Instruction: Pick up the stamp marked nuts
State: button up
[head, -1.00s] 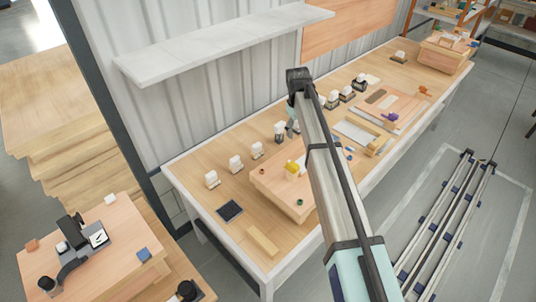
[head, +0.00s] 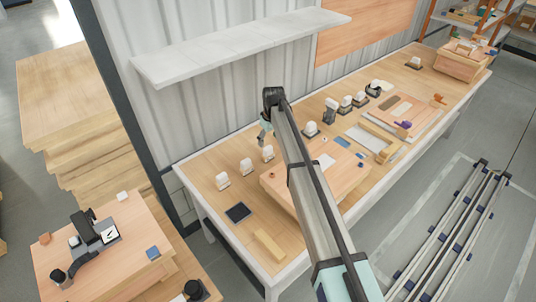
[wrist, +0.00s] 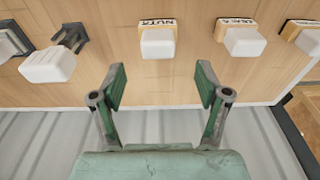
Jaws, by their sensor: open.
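The stamp marked nuts (wrist: 157,42) stands near the middle top of the wrist view, with a white block handle and a dark-lettered label on its wooden base. In the head view it appears to be the third white stamp from the left (head: 268,154). My gripper (wrist: 160,90) is open and empty. Its two green fingers are spread to either side of the stamp's line, short of it and apart from it. In the head view, my gripper (head: 264,135) hangs just behind the stamp, near the wall, partly hidden by my arm.
Another labelled stamp (wrist: 245,38) stands to the right, with one more beyond it (wrist: 303,38). A white-topped stamp (wrist: 48,65) and a dark forked holder (wrist: 70,38) are at left. The corrugated wall (wrist: 50,140) is close by. A wooden box (head: 340,170) lies in front.

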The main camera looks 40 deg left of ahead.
aim_at(268, 147)
jog(key=shift+w+a+f+p, duration=0.15)
jog(key=shift+f+p, duration=0.5)
jog(key=shift+f, duration=1.1)
jog(key=shift+w+a+f+p, duration=0.15)
jog(key=shift+f+p, duration=0.45)
jog(key=shift+f, duration=1.1)
jog(key=shift+s, duration=0.15)
jog(key=c, duration=1.3)
